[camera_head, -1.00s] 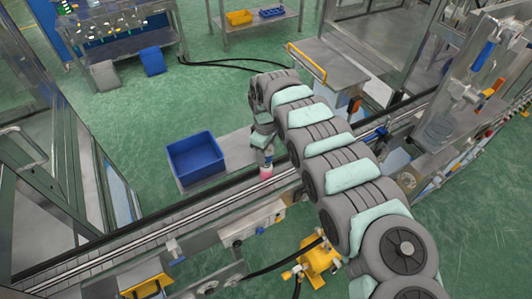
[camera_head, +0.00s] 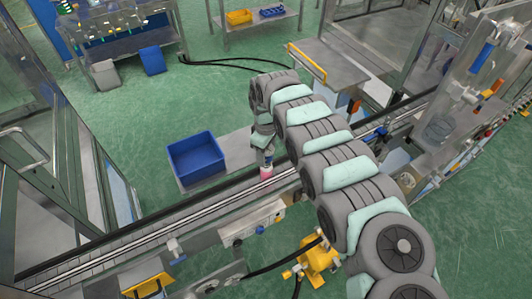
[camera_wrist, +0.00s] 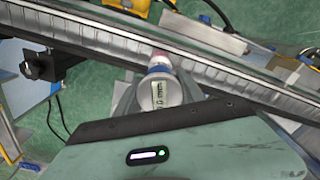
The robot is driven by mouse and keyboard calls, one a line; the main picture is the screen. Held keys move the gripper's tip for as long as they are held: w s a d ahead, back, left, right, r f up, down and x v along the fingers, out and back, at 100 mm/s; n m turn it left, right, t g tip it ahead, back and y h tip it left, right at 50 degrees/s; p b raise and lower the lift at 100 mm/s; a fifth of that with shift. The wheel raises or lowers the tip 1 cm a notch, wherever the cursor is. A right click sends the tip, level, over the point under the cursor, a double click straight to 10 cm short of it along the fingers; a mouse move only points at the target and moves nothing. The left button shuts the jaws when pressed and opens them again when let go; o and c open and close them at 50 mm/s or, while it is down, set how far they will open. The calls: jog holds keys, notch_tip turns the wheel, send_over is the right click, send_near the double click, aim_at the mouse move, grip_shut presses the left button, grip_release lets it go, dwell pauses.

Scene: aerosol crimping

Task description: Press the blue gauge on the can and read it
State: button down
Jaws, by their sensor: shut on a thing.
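A small pink-and-white can (camera_head: 267,173) stands at the conveyor rail, below my gripper (camera_head: 266,154). In the wrist view only a pinkish part of the can (camera_wrist: 160,56) shows beyond the gauge. The gauge (camera_wrist: 158,93) has a round pale face with a small digital display and a blue band toward the can. My gripper (camera_wrist: 158,103) is shut on the gauge, which is lined up with the can and seems to sit on it. The display digits are too small to read surely. Exact contact between gauge and can is hard to tell.
The conveyor (camera_head: 130,236) runs diagonally past the can. A blue bin (camera_head: 196,160) stands on a grey plate behind it. A yellow device (camera_head: 318,258) with a black hose is in front. A clear-walled machine (camera_head: 480,75) stands at right.

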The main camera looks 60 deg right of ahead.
jog(key=shift+f, duration=1.1)
dwell(1.6)
jog(key=shift+r, duration=0.1)
jog(key=shift+r+p, duration=2.5)
jog(key=shift+r, duration=1)
